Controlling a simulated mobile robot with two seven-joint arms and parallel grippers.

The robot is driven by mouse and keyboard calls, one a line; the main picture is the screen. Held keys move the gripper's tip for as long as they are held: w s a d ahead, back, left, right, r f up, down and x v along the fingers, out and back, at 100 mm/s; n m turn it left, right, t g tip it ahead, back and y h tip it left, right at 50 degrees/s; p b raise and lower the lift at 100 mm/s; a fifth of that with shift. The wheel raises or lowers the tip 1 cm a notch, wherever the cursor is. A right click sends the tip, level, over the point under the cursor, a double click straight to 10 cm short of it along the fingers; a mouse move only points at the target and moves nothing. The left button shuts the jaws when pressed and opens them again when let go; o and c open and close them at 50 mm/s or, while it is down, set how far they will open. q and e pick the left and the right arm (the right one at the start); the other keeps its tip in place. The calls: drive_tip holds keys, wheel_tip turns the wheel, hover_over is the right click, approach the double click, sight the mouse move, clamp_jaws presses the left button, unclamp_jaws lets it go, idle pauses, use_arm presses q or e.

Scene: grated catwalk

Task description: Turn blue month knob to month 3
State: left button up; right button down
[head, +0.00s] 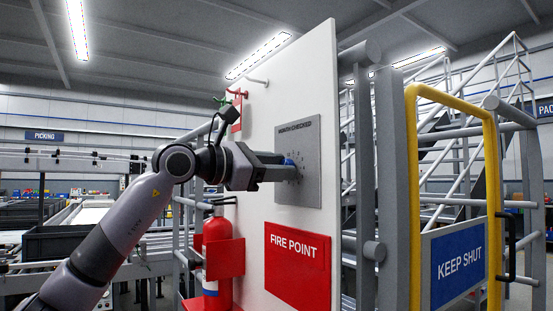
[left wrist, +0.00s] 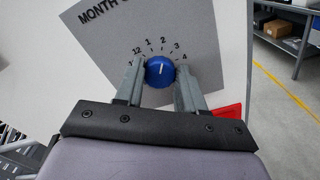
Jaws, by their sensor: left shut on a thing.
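The blue month knob (left wrist: 160,73) sits on a grey plate (head: 311,143) lettered MONTH CHECKED. In the left wrist view, the numbers 12, 1, 2, 3 and 4 show around its upper side. Its white pointer line looks aimed near 2. My left gripper (head: 292,172) is at the plate with its two fingers either side of the knob, shut on it. In the head view the fingers hide most of the knob, leaving a bit of blue. My right gripper is not in view.
The plate is on a white board (head: 261,135). Below it are a red FIRE POINT sign (head: 297,254) and a red extinguisher (head: 217,245). A yellow-framed gate (head: 411,190) with a KEEP SHUT sign (head: 459,264) stands to the right.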

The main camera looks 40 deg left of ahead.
use_arm(q)
drive_tip(key=shift+m+p, duration=0.9)
drive_tip(key=shift+m, duration=1.8)
drive_tip(key=o, duration=1)
drive_tip(key=shift+o, duration=0.2)
drive_tip(key=shift+s, duration=0.1)
drive_tip(key=b+v, duration=0.2)
drive_tip(key=v, duration=0.5)
